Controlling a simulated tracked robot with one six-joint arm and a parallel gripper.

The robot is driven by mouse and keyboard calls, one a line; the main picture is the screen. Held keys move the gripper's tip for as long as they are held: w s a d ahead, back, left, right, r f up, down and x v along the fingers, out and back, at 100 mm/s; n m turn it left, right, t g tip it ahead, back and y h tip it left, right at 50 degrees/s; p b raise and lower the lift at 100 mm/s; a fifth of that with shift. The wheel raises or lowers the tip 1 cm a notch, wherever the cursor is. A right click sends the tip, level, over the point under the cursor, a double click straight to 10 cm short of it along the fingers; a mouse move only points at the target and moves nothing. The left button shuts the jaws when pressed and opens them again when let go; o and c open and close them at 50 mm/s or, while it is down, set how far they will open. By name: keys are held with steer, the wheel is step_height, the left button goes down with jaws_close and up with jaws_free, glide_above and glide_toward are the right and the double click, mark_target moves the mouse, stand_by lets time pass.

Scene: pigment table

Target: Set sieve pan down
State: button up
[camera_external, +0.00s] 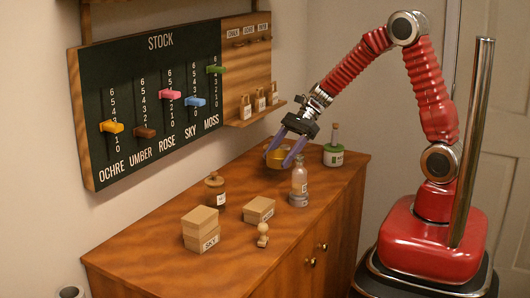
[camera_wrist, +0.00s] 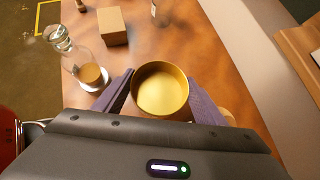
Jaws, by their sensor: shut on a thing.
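The sieve pan (camera_external: 277,158) is a round, shallow brass-coloured pan over the back part of the wooden cabinet top. My gripper (camera_external: 277,161) has its two purple fingers closed on opposite sides of the pan. In the wrist view the pan (camera_wrist: 161,90) sits level between the fingers, its open top facing the camera and its yellow inside looking empty. I cannot tell whether its underside touches the cabinet top (camera_external: 160,255) or hangs just above it.
A corked dark jar (camera_external: 215,191), stacked boxes (camera_external: 200,228), a single box (camera_external: 258,210) and a small wooden figure (camera_external: 263,235) stand leftward. The front-left top is clear.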

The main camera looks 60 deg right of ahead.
mark_target(279, 166)
steer(key=shift+f, duration=1.95)
steer(key=shift+f, duration=1.85)
steer(key=shift+f, duration=0.1)
steer(key=o, duration=0.9)
steer(key=shift+o, duration=0.2)
steer(key=v, duration=1.2)
